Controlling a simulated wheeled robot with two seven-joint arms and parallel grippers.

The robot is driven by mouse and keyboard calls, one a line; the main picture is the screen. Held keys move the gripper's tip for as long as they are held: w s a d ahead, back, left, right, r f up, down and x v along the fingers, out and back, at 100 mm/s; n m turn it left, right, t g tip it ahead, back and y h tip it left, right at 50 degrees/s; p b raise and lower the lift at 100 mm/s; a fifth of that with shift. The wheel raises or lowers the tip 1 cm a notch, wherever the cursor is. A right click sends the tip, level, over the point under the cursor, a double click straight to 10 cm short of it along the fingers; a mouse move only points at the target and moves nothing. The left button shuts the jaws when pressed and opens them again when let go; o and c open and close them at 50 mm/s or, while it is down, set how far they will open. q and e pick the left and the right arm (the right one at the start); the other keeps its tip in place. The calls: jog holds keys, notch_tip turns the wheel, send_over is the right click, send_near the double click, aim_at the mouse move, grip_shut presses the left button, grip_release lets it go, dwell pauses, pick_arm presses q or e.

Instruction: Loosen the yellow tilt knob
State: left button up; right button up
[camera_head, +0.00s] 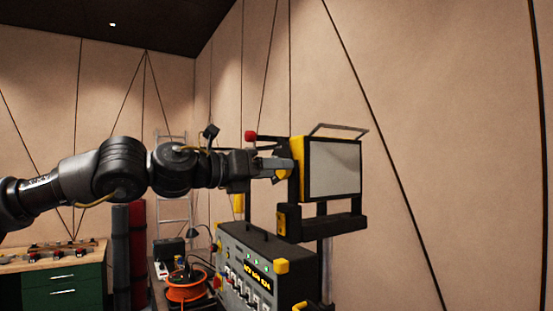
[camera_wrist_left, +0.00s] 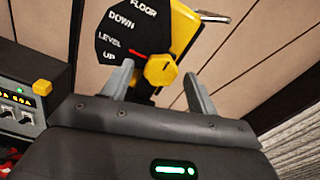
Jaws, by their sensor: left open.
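The yellow tilt knob (camera_wrist_left: 160,70) sits on a black dial plate (camera_wrist_left: 120,36) marked FLOOR, DOWN, LEVEL and UP, with a red pointer near LEVEL. In the wrist view my left gripper (camera_wrist_left: 157,84) is open, with one finger on each side of the knob; I cannot tell whether they touch it. In the head view my left gripper (camera_head: 287,166) reaches the left side of the lamp head (camera_head: 334,168), at the knob (camera_head: 284,175), which is partly hidden. My right gripper is not in view.
A grey control box (camera_head: 245,262) with yellow corners stands below the lamp. A red ball-ended handle (camera_head: 250,136) is close above my gripper. An orange cable reel (camera_head: 186,287) and a green workbench (camera_head: 62,289) are at the left. The wall at the right is clear.

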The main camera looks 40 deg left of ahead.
pick_arm(q)
jog(key=shift+w+d, duration=0.25)
jog(key=shift+w, duration=0.35)
jog(key=shift+c, duration=0.2)
jog(key=c, duration=1)
jog(key=shift+o, duration=0.2)
